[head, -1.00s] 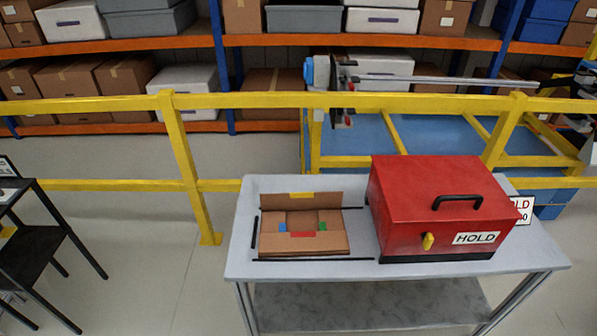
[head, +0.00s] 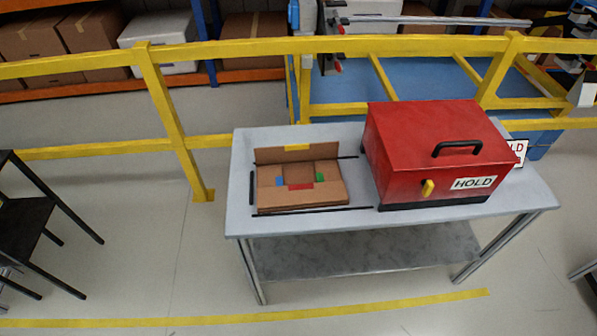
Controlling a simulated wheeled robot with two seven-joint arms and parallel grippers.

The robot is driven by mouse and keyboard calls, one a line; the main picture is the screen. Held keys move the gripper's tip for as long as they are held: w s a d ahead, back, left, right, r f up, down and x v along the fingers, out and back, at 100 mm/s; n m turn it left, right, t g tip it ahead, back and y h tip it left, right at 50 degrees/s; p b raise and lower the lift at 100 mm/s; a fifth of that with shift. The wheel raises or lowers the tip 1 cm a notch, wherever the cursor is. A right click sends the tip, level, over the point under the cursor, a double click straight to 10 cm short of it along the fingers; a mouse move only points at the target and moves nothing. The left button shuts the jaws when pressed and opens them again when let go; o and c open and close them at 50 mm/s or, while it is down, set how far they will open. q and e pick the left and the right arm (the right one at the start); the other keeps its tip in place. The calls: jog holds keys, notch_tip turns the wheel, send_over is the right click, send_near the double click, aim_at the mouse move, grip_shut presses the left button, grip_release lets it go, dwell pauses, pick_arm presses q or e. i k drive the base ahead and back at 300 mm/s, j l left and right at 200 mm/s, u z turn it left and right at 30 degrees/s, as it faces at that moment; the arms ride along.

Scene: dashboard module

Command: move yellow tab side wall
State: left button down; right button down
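A cardboard box (head: 300,196) lies low and open on the left half of the grey table (head: 243,213). Its back wall (head: 268,156) stands up and carries a yellow tab (head: 297,147) at its top edge. Blue (head: 279,181), red (head: 300,186) and green (head: 319,177) tabs mark the other flaps or walls, which lie inward or flat. Neither of my grippers shows in the head view.
A red case (head: 430,150) marked HOLD, with a black handle, stands just right of the box. Black strips (head: 312,211) lie around the box. A yellow rail (head: 220,50) runs behind the table. A black stand (head: 35,215) is at the left.

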aim_at(286, 153)
jog(key=i+j+z, duration=0.25)
jog(key=j+z, duration=0.2)
jog(key=j, duration=0.25)
jog(key=i+j+z, duration=0.15)
jog(key=j+z, duration=0.35)
jog(key=j, duration=0.25)
jog(key=j+z, duration=0.45)
jog(key=j, duration=0.35)
jog(key=k+j+z, duration=0.15)
jog(key=j+z, duration=0.3)
jog(key=j, duration=0.35)
